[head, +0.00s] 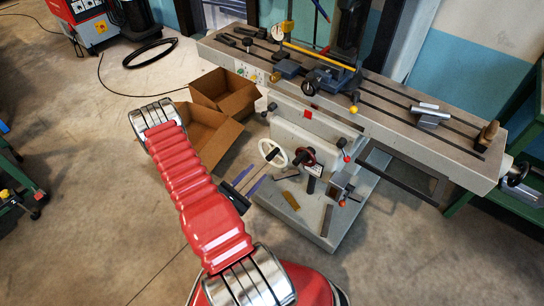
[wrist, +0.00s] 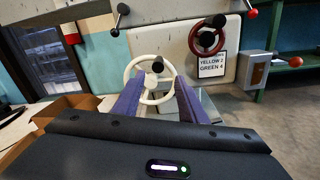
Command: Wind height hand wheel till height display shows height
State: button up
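A white spoked hand wheel (head: 285,159) with a black knob is on the front of the machine; it also shows in the wrist view (wrist: 128,77). A smaller dark red hand wheel (head: 309,151) with a black knob is to its right, also in the wrist view (wrist: 221,46). My gripper (head: 256,177) has its purple fingers apart, pointing at the white wheel. In the wrist view, my gripper (wrist: 157,88) shows nothing clamped, and the white wheel lies ahead between and beyond the fingers. I cannot tell whether they touch. I cannot make out a height display.
A card (wrist: 211,64) reads "YELLOW 2" and "GREEN 4"; its top line is hidden. A grey box with an orange lever (wrist: 257,72) is at right. Open cardboard boxes (head: 224,91) stand left of the machine. The slotted machine table (head: 390,124) overhangs the wheels. The left floor is mostly clear.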

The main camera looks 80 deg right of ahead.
aim_at(268, 160)
jog(key=shift+x, duration=5.6)
jog(key=shift+c, duration=0.7)
grip_shut()
